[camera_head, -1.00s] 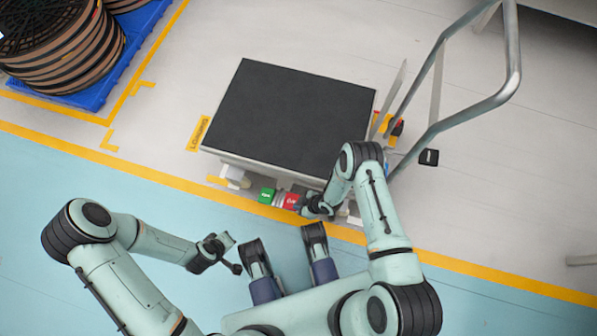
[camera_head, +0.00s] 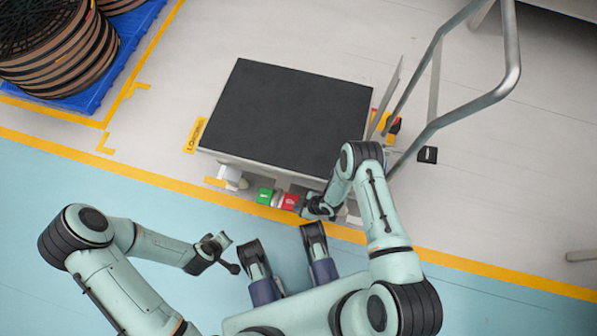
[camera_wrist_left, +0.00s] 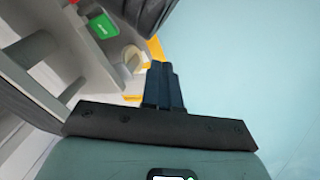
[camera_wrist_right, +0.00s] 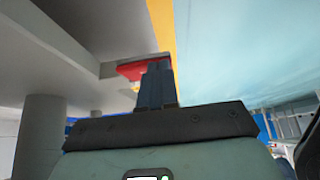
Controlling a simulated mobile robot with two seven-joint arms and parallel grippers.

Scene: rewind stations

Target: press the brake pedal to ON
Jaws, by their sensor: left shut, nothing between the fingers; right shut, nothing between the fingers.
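A red pedal (camera_head: 290,202) and a green pedal (camera_head: 265,195) stick out side by side low at the front edge of a cart. Their lettering is too small to read. My right gripper (camera_head: 308,208) is at the red pedal's right side, partly hidden by its arm. In the right wrist view its shut fingertips (camera_wrist_right: 157,68) overlap the red pedal (camera_wrist_right: 130,69); I cannot tell whether they touch. My left gripper (camera_head: 228,240) is away from the cart, over the blue floor. In the left wrist view its fingers (camera_wrist_left: 160,70) are shut and empty, with the green pedal (camera_wrist_left: 103,25) beyond.
The cart has a dark flat top (camera_head: 290,115) and a grey tube handle (camera_head: 470,110) at right. A blue pallet (camera_head: 90,98) with stacked reels (camera_head: 60,50) stands at top left. The floor left of the cart is clear.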

